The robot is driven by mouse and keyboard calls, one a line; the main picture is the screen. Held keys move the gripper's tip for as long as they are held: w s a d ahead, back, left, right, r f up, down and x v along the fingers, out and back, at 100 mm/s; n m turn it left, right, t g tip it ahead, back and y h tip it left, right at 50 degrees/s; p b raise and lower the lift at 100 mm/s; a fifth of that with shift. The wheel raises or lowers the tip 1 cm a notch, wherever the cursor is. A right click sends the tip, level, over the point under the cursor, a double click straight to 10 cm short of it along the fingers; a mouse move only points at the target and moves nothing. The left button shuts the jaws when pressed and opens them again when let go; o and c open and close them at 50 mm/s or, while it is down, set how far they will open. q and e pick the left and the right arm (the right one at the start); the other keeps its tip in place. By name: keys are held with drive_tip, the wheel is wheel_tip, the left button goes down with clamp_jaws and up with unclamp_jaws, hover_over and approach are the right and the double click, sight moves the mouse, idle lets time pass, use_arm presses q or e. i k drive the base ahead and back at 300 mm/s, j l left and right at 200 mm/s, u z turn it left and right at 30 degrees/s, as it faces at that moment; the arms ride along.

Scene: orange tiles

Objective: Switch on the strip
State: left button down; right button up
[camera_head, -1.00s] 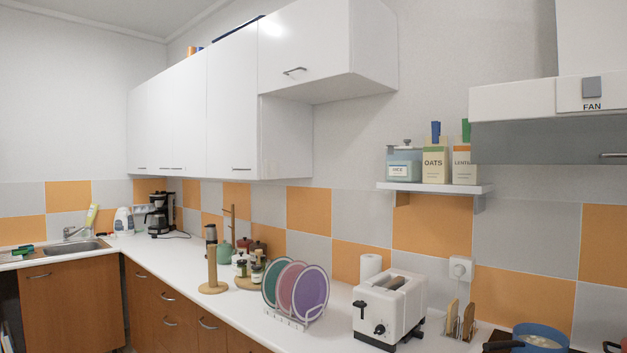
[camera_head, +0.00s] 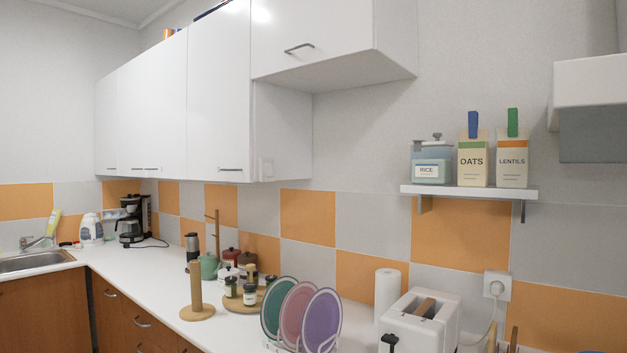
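No strip that I can make out for certain is in view. A small pale plate (camera_head: 266,168), perhaps a switch, sits low on the side face of the white wall cabinets (camera_head: 217,120). Whether it is on or off cannot be told. The underside of the cabinets is mostly hidden from this angle. A white wall socket (camera_head: 496,286) with a plug and a cord is on the tiles at the right, above the toaster. Neither of my grippers is in view.
The white counter (camera_head: 150,290) holds a toaster (camera_head: 420,325), a plate rack with several plates (camera_head: 318,318), a paper roll (camera_head: 388,290), a wooden holder (camera_head: 197,297), jars and a coffee maker (camera_head: 130,222). A shelf (camera_head: 470,191) carries food containers. Some counter at the front left is clear.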

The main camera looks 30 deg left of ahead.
sight(269, 170)
drive_tip(key=i+j, duration=0.15)
drive_tip(key=j, duration=0.3)
drive_tip(key=i+j+z, duration=0.1)
drive_tip(key=j, duration=0.35)
drive_tip(key=i+j, duration=0.15)
drive_tip(key=j, duration=0.3)
drive_tip(key=i+j, duration=0.1)
drive_tip(key=j, duration=0.35)
drive_tip(key=i+j+z, duration=0.1)
drive_tip(key=j, duration=0.35)
drive_tip(key=i+j, duration=0.1)
drive_tip(key=j, duration=0.35)
drive_tip(key=i+j+z, duration=0.1)
drive_tip(key=j, duration=0.35)
